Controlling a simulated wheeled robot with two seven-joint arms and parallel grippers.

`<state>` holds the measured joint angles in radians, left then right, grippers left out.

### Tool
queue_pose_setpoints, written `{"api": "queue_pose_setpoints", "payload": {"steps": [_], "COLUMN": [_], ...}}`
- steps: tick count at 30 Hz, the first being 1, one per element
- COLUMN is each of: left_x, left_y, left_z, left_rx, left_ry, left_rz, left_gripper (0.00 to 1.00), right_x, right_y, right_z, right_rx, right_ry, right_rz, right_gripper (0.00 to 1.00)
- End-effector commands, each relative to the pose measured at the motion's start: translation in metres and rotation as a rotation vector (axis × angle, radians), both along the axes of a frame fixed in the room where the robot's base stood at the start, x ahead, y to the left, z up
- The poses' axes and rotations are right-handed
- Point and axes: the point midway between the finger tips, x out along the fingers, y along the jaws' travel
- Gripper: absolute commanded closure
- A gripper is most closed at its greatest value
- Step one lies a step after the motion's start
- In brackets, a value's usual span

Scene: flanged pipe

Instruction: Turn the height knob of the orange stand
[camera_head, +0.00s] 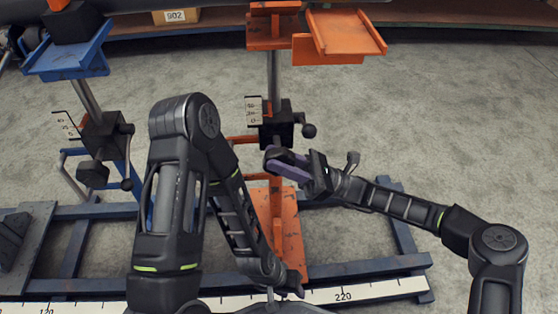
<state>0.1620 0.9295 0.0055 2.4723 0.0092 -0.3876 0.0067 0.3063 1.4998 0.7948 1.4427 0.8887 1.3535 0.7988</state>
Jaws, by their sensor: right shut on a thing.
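My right gripper (280,162) reaches in from the right and is shut at the front of the block, on what appears to be the height knob. The gripper's fingers hide most of the knob. A black ball-ended lever (309,131) sticks out on the block's right side. My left gripper (292,288) is low, near the stand's foot and the ruler. Its jaws are too hidden to judge.
A blue stand (88,95) with its own black knob (93,174) stands at the left. A dark blue rail frame (375,267) and a white ruler strip (380,289) run along the front. A large pipe crosses the top. Grey floor (450,120) is open at the right.

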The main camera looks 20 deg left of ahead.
Motion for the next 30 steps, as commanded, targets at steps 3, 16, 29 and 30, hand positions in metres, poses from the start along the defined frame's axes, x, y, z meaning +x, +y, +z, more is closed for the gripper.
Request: {"api": "queue_pose_setpoints", "payload": {"steps": [3,16,29,30], "left_x": [0.0001,0.0001,-0.0001,-0.0001], "left_y": [0.0,0.0,0.0,0.0], "left_z": [-0.0002,-0.0001,0.0014,0.0022], "left_rx": [0.0,0.0,0.0,0.0], "left_ry": [0.0,0.0,0.0,0.0], "left_rz": [0.0,0.0,0.0,0.0], "left_gripper": [0.64,0.64,0.64,0.64], "right_x": [0.0006,0.0003,0.0029,0.0047], "right_y": [-0.0004,-0.0002,-0.0052,-0.008], "right_z": [0.0,0.0,-0.0037,-0.006], "right_rx": [0.002,0.001,0.001,0.0], "right_ry": [0.002,0.001,0.001,0.001], "right_rz": [-0.001,-0.001,-0.001,-0.003], "right_gripper": [1.0,0.57,0.53,0.53]}}
